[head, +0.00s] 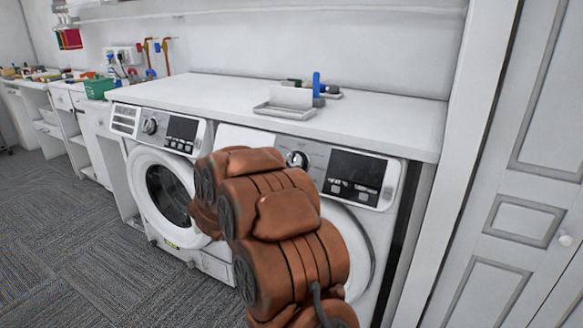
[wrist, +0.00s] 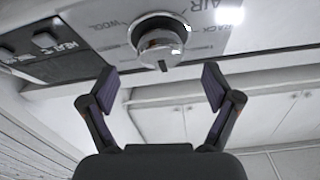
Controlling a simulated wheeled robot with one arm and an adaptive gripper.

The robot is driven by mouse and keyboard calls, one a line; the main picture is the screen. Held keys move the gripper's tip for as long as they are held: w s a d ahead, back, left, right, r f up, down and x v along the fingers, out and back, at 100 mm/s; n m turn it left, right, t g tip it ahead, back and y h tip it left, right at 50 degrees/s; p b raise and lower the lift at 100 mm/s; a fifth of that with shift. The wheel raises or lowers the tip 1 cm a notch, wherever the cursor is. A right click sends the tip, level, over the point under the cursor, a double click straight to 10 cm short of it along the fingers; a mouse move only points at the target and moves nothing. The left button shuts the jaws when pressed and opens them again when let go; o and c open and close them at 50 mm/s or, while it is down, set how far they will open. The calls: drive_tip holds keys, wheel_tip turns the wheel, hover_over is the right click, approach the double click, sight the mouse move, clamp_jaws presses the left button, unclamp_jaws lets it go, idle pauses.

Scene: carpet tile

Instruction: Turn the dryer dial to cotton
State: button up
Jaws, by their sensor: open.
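The dryer dial (wrist: 160,42) is a round silver knob on a grey panel in the wrist view. A dark notch on it points down in the picture. WOOL, AIR and RACK are legible around it; I cannot make out a cotton label. My gripper (wrist: 160,85) is open and empty, its fingertips apart on either side just below the dial in the picture, not visibly touching it. In the head view the dial (head: 297,160) shows on the right-hand machine (head: 373,255), taken to be the dryer. My brown arm covers much of its front and hides the gripper.
Another front-loading machine (head: 165,195) stands to the left, with its own dial. A white worktop (head: 210,90) runs above both machines and bears a tray (head: 285,112) and a blue item (head: 316,84). A white door (head: 530,190) is at the right. Carpet is open at lower left.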

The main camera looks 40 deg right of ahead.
sight(290, 164)
drive_tip(key=shift+x, duration=2.6)
drive_tip(key=shift+c, duration=0.3)
drive_tip(key=c, duration=1.1)
drive_tip(key=shift+w+m, duration=0.1)
drive_tip(key=shift+m, duration=0.2)
drive_tip(key=m+g, duration=0.1)
drive_tip(key=m, duration=0.1)
drive_tip(key=m+g+p, duration=0.1)
drive_tip(key=m, duration=0.2)
drive_tip(key=shift+w+a+r+g, duration=0.1)
drive_tip(key=shift+w+g, duration=0.05)
drive_tip(key=shift+g, duration=0.25)
drive_tip(key=shift+m+g+y, duration=0.2)
drive_tip(key=shift+m+g, duration=0.45)
drive_tip(key=shift+m, duration=0.75)
drive_tip(key=shift+m+g+y, duration=0.2)
drive_tip(key=shift+m+g, duration=0.45)
drive_tip(key=shift+m, duration=0.75)
